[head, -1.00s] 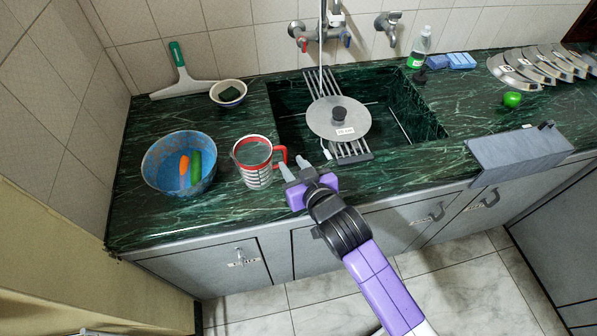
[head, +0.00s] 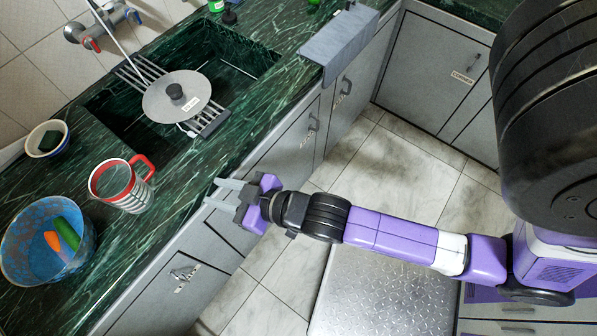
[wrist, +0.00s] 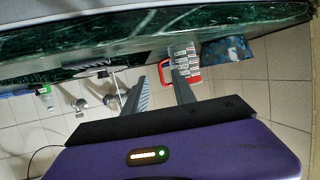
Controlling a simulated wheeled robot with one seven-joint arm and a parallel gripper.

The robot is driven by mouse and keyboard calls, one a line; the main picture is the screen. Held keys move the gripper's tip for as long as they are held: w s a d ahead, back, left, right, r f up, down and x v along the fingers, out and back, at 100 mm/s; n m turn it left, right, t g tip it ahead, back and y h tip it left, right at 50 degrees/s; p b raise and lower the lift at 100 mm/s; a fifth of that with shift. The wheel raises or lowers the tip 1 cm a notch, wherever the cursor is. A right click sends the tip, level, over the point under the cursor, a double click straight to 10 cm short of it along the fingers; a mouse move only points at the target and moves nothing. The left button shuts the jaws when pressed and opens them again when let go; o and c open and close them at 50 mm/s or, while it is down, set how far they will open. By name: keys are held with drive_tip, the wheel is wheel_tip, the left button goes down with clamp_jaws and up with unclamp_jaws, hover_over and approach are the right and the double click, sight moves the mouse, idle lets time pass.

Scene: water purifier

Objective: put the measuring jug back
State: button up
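The measuring jug (head: 124,190) is clear with a red rim, red handle and dark markings. It stands upright on the green marble counter (head: 150,228), between the blue bowl and the sink, its handle toward the upper right. It also shows upside down in the wrist view (wrist: 188,62), beyond the right finger. My gripper (head: 212,191) is to the right of the jug in the head view, by the counter's front edge. Its two grey fingers (wrist: 160,78) are apart with nothing between them. A clear gap separates them from the jug.
A blue bowl (head: 22,262) with a carrot and a cucumber stands left of the jug. A small bowl (head: 33,146) is behind. A grey panel (head: 340,45) hangs over the front edge.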

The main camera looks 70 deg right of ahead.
drive_tip(key=r+v, duration=0.2)
drive_tip(key=v, duration=2)
drive_tip(key=shift+w+a+t, duration=0.2)
drive_tip(key=shift+a+t, duration=0.1)
drive_tip(key=shift+t, duration=0.1)
